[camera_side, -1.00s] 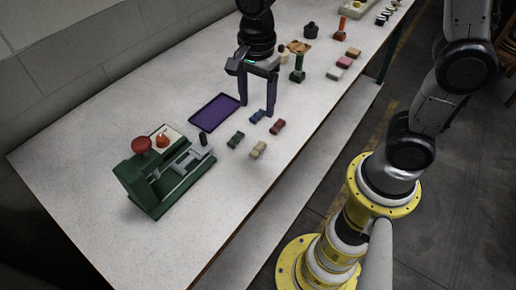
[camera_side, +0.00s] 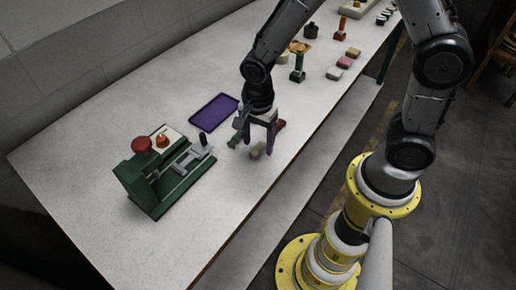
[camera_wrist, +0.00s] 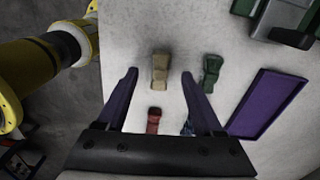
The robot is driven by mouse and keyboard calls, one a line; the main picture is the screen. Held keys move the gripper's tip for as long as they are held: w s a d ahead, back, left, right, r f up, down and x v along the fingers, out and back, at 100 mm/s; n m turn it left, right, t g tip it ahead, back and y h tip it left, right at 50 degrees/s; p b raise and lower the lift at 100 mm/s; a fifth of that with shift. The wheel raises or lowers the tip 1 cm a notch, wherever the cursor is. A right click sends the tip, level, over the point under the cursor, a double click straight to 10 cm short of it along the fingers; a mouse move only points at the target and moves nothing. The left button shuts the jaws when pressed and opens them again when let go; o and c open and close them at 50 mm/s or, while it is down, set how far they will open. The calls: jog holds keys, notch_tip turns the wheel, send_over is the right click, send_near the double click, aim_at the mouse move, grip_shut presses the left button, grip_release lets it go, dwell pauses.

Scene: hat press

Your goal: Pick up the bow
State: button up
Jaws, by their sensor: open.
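My gripper (camera_side: 259,143) is open and points down over a group of small bow-shaped pieces on the table. In the wrist view, a tan bow (camera_wrist: 160,65) shows between the fingertips of my gripper (camera_wrist: 160,75); I cannot tell their height above it. The tan bow (camera_side: 256,152) also shows in the side view, partly behind a finger. A green bow (camera_wrist: 211,70) lies to the right of the fingers. A red bow (camera_wrist: 154,118) lies between the fingers, nearer the palm.
A purple tray (camera_side: 214,112) lies flat beside the bows. A green press (camera_side: 160,193) with a red knob (camera_side: 141,145) stands at the table's left. Pink and yellow blocks (camera_side: 345,62) and upright tools (camera_side: 298,68) stand farther back. The table's front edge is near the bows.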

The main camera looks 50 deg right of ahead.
jog(key=shift+f, duration=0.55)
grip_shut()
jog(key=shift+r, duration=0.2)
